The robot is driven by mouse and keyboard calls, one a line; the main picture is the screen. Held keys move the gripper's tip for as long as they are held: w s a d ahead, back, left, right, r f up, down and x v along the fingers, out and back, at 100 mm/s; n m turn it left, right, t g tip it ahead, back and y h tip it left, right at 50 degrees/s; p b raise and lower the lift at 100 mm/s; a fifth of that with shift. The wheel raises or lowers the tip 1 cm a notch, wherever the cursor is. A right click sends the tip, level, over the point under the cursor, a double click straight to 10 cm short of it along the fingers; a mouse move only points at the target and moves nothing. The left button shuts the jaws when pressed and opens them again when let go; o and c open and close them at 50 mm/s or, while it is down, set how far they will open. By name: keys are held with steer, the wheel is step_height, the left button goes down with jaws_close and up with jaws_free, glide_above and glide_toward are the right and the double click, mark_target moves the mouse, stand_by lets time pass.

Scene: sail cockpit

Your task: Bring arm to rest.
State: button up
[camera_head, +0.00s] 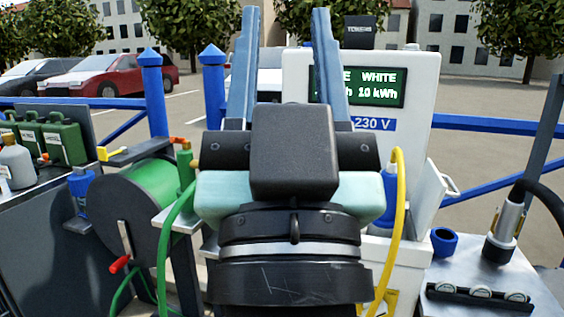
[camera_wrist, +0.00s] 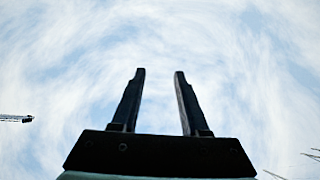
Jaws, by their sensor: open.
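My gripper (camera_head: 284,75) is raised in the middle of the head view, with its two blue-grey fingers pointing up and spread apart. Nothing is between them. In the wrist view the fingers of my gripper (camera_wrist: 160,100) stand apart against cloudy sky, and no object is near them. My wrist and forearm hide the middle of the scene below.
Behind my gripper stands a white power pedestal (camera_head: 418,95) with a green display (camera_head: 378,92). A yellow cable (camera_head: 400,220) hangs before it. At left are a hose reel (camera_head: 130,215) and green canisters (camera_head: 65,140). At right is a metal counter (camera_head: 480,270). Blue railings (camera_head: 490,124) run behind.

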step_height(320, 180, up, 34)
steer(key=s+p, duration=0.2)
steer(key=p, duration=3)
steer(key=shift+a+t, duration=0.15)
steer(key=shift+t, duration=0.15)
steer(key=shift+a+f, duration=0.15)
steer(key=shift+a, duration=0.05)
